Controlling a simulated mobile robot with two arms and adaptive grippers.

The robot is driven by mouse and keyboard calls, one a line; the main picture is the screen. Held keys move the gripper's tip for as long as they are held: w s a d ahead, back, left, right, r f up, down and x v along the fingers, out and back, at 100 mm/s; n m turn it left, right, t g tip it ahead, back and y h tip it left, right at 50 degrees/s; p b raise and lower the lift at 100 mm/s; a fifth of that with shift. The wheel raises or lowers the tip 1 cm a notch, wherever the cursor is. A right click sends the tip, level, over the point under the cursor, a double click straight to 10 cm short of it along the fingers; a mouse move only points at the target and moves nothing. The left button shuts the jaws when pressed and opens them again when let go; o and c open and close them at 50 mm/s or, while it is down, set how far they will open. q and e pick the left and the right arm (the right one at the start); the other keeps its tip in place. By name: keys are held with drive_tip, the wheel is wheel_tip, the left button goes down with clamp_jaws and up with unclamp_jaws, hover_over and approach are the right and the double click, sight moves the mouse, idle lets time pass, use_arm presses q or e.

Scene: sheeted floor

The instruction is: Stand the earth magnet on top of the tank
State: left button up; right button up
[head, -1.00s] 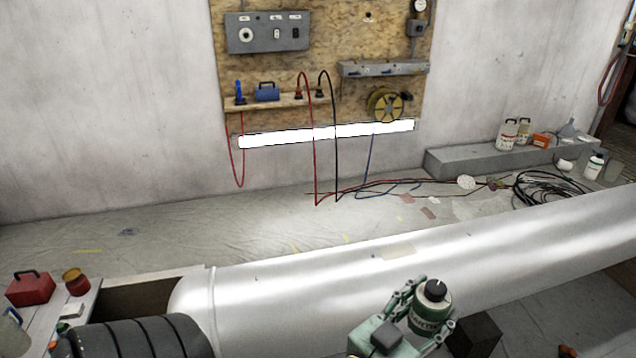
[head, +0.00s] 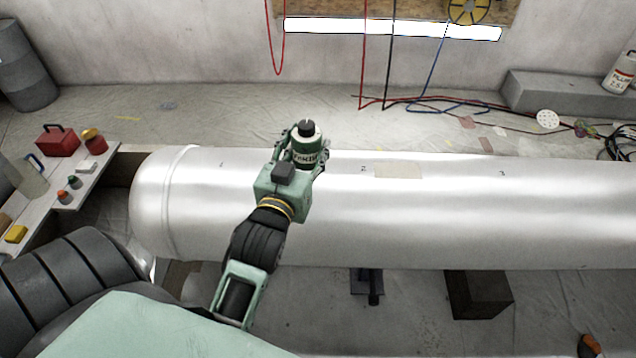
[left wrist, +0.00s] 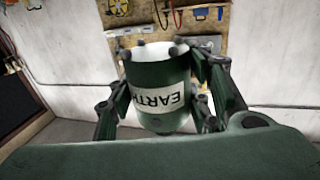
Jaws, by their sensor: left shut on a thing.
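The earth magnet (head: 306,144) is a green and white cylinder with a black knob on top and a label. In the left wrist view the earth magnet (left wrist: 160,92) fills the middle and its label reads EARTH. My left gripper (head: 305,152) is shut around its sides and holds it about upright. The tank (head: 440,215) is a long, shiny silver cylinder lying across the head view. The magnet appears over the tank's far upper edge. Its underside is hidden, so I cannot tell whether it touches the tank. My right gripper is not in view.
A pale patch (head: 398,170) is on the tank right of the magnet. A side table (head: 92,165) at left holds a red box (head: 57,141) and small items. Cables (head: 430,104) lie on the floor behind the tank. The tank's top further right is clear.

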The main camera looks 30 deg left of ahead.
sight(297, 150)
use_arm(q)
drive_tip(key=shift+n+y, duration=0.4)
drive_tip(key=shift+y, duration=0.1)
drive_tip(key=w+a+f+b, duration=0.1)
drive_tip(key=w+f, duration=0.2)
drive_tip(key=w+a+f+b, duration=0.1)
drive_tip(key=w+a+f, duration=0.1)
drive_tip(key=w, duration=0.2)
drive_tip(key=w+a+f+b, duration=0.1)
drive_tip(key=w+f, duration=0.2)
drive_tip(key=shift+w+a+f+b, duration=0.25)
drive_tip(key=shift+a+f+b, duration=0.1)
drive_tip(key=shift+a+b, duration=0.05)
drive_tip(key=shift+w+a+f, duration=0.1)
drive_tip(key=shift+w+f, duration=0.2)
drive_tip(key=shift+w, duration=0.2)
drive_tip(key=shift+f+b, duration=0.7)
drive_tip(key=shift+f, duration=1.2)
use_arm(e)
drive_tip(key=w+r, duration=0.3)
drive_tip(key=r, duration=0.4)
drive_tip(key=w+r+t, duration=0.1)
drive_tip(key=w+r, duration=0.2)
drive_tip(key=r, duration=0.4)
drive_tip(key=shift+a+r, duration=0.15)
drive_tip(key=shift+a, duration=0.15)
use_arm(q)
drive_tip(key=shift+f, duration=0.15)
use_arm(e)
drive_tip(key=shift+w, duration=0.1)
